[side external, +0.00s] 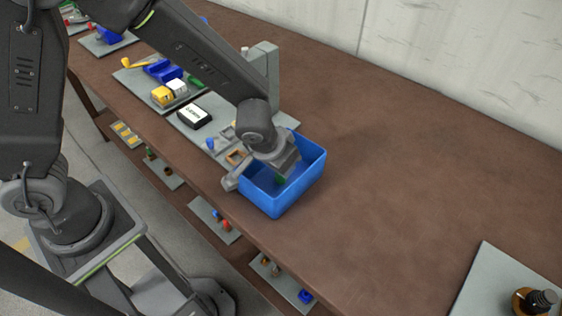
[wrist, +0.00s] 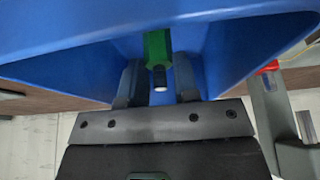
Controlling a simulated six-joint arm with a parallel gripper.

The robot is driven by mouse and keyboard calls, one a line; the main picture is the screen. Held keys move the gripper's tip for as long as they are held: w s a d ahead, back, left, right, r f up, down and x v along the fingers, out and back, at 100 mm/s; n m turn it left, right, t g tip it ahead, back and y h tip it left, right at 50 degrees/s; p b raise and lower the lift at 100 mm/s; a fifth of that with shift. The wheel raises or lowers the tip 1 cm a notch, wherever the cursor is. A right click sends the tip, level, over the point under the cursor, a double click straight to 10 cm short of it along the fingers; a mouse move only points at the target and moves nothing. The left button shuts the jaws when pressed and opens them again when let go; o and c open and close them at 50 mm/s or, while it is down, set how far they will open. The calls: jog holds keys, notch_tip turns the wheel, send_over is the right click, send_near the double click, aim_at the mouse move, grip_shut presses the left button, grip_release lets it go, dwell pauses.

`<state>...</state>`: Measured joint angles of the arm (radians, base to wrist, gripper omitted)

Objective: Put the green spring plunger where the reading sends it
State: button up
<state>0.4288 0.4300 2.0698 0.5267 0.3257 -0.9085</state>
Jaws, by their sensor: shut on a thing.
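The green spring plunger (wrist: 157,52) sits between the two fingers of my gripper (wrist: 158,78), with its dark threaded end toward the wrist. The blue bin (wrist: 235,45) fills most of the wrist view around the plunger. I cannot tell whether the plunger touches the bin floor. A black and white display box (side external: 195,116) stands on the bench; its digits are too small to read surely.
A grey plate (side external: 222,128) with small parts and a grey upright lies beside the bin. Another plate holds yellow, white and blue blocks (side external: 165,72). A plate with a dark knobbed part (side external: 535,300) is at lower right. The brown bench right of the bin is clear.

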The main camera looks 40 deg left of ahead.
jog(key=shift+f, duration=0.15)
jog(key=o, duration=1)
jog(key=v, duration=1.2)
jog(key=shift+t, duration=0.6)
jog(key=shift+s+a+r, duration=1.65)
jog(key=shift+s+a, duration=0.4)
jog(key=shift+a, duration=0.2)
jog(key=shift+s+a+r, duration=1.6)
jog(key=shift+s+a, duration=0.4)
jog(key=shift+a, duration=0.3)
jog(key=shift+s+a+r, duration=1.65)
jog(key=shift+s+a, duration=0.4)
jog(key=shift+a, duration=0.2)
